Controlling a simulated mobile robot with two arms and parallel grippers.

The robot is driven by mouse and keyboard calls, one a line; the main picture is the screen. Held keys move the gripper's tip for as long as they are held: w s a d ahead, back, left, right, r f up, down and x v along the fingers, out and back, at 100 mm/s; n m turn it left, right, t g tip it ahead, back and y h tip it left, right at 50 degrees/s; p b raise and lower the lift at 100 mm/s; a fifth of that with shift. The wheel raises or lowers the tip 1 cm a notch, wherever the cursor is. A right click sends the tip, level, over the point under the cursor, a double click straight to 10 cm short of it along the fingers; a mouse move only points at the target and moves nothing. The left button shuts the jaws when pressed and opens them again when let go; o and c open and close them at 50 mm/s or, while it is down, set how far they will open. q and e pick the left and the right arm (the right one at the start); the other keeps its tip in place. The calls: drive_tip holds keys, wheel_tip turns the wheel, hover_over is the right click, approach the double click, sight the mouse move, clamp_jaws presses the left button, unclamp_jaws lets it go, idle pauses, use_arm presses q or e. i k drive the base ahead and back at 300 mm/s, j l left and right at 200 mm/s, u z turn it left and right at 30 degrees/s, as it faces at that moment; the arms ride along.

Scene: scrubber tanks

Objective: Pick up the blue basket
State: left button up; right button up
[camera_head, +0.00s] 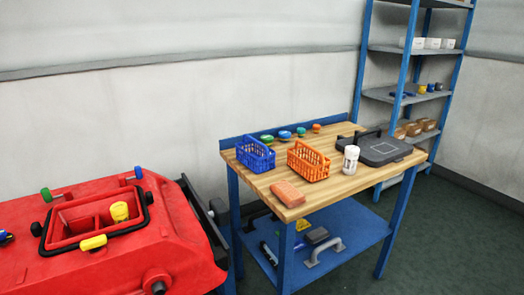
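The blue basket (256,155) stands upright on the left end of the wooden tabletop of a blue-framed workbench (345,189). It looks like an open-sided crate with slotted walls and a raised handle. An orange basket (308,162) of the same kind stands to its right, with a gap between them. Neither of my grippers shows in the head view. Nothing touches the blue basket from above.
An orange brick-like block (288,194), a white bottle (350,160) and a dark grey case (381,150) are on the bench. Small coloured items line its back edge. A red machine (120,250) stands at left. Blue shelving (405,95) stands behind. Green floor is free at right.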

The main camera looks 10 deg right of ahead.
sight(259, 165)
drive_tip(key=i+j+z, duration=0.25)
drive_tip(key=i, duration=0.6)
drive_tip(key=l+u, duration=0.3)
drive_tip(key=u, duration=0.15)
drive_tip(key=k+l+u, duration=0.15)
drive_tip(key=l+u, duration=0.15)
drive_tip(key=u, duration=0.15)
